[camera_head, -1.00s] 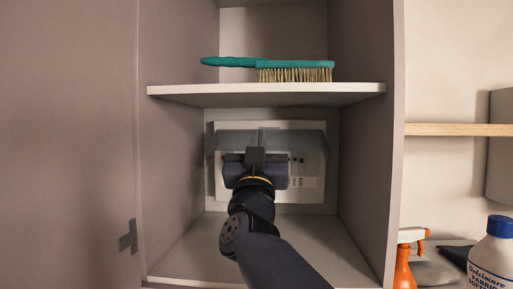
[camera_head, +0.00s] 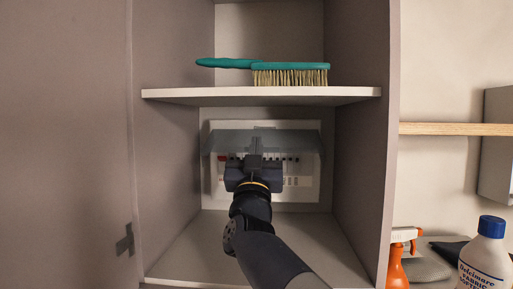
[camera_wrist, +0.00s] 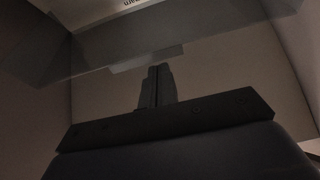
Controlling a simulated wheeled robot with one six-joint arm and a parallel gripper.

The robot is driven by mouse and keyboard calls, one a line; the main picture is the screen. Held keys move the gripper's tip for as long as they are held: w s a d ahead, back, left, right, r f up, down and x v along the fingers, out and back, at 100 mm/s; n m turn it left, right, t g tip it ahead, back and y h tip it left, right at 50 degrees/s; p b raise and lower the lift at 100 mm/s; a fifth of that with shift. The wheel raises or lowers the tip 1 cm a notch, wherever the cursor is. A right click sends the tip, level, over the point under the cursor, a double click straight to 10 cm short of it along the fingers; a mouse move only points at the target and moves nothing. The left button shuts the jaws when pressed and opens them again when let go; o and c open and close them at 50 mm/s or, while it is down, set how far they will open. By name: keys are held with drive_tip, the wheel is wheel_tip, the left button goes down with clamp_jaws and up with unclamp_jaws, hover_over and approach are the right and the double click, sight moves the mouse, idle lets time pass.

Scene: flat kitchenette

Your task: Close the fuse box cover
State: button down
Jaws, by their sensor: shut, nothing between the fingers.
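The fuse box (camera_head: 303,194) is a white panel on the back wall of the cabinet's lower compartment. Its grey see-through cover (camera_head: 295,141) is raised, sticking out above a row of switches, a red one at the left. The cover (camera_wrist: 215,25) also spans the top of the wrist view. My gripper (camera_head: 256,143) is shut and empty in front of the box, its fingers at the middle of the cover. In the wrist view the fingertips (camera_wrist: 158,68) are close to the cover's edge; I cannot tell whether they touch. My gripper hides part of the switches.
A shelf (camera_head: 260,96) with a green-handled brush (camera_head: 290,67) is just above. Cabinet side walls stand left and right, with an open door (camera_head: 65,150) at the left. A spray bottle (camera_head: 398,265) and a white bottle (camera_head: 485,258) are outside at the right.

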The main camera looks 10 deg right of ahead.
drive_tip(key=shift+w+f+b, duration=0.15)
drive_tip(key=shift+f+b, duration=1)
drive_tip(key=shift+b, duration=0.05)
drive_tip(key=shift+w+f+b, duration=0.1)
drive_tip(key=shift+f+b, duration=1)
drive_tip(key=shift+b, duration=0.05)
